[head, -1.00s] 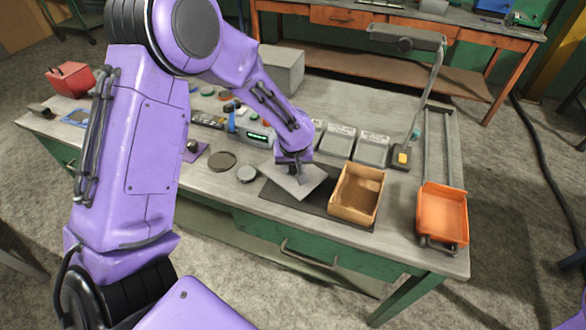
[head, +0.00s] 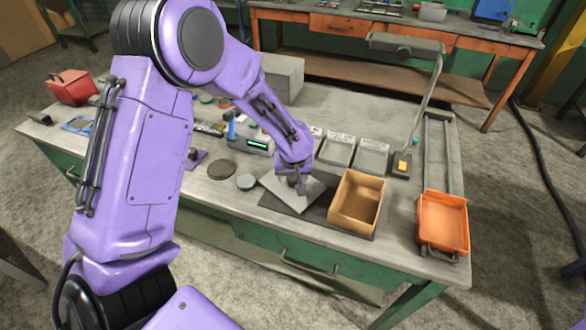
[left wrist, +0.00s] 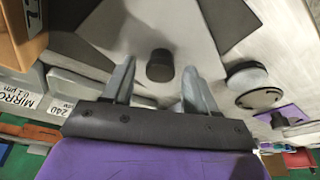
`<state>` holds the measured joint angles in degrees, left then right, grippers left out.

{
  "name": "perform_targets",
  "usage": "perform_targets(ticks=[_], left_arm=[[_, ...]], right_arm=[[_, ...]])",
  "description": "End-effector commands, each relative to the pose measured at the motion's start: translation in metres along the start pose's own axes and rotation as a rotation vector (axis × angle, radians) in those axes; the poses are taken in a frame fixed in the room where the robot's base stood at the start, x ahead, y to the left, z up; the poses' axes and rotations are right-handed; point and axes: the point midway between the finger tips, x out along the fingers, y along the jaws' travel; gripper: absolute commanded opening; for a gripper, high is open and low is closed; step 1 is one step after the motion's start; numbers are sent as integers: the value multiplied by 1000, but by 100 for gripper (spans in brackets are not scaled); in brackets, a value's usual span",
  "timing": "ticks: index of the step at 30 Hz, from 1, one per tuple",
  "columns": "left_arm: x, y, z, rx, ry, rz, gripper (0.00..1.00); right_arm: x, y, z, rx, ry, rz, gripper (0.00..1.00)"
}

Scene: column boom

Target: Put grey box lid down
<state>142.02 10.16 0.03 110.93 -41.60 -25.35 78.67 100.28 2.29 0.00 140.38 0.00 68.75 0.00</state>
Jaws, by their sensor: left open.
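The grey box lid (head: 312,192) is a flat, light grey square plate lying at the dark mat (head: 284,203) near the table's front edge. In the left wrist view the lid (left wrist: 120,30) has a dark round knob (left wrist: 160,65) in its middle. My left gripper (head: 298,184) is over the lid. In the left wrist view its two fingers (left wrist: 158,75) are spread on either side of the knob, with gaps at both sides. My right gripper is not in view.
An open cardboard-brown box (head: 357,203) stands right of the lid. An orange tray (head: 443,222) sits farther right. A dark disc (head: 221,169) and a smaller grey disc (head: 245,182) lie to the left. Grey labelled bins (head: 370,160) and a lamp (head: 405,45) are behind.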

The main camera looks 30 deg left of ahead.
Motion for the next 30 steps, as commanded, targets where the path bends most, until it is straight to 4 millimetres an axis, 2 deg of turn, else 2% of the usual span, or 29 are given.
perform_targets(ticks=[6, 12, 17, 30], left_arm=[[-57, 0, -1, -1, 5, 3, 58], [-97, 0, -1, 0, 3, 1, 58], [-108, 0, 0, 0, -1, 0, 58], [-108, 0, 0, 0, -1, -1, 58]], right_arm=[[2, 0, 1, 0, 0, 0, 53], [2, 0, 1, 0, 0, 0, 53], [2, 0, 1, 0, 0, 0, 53], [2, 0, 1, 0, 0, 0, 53]])
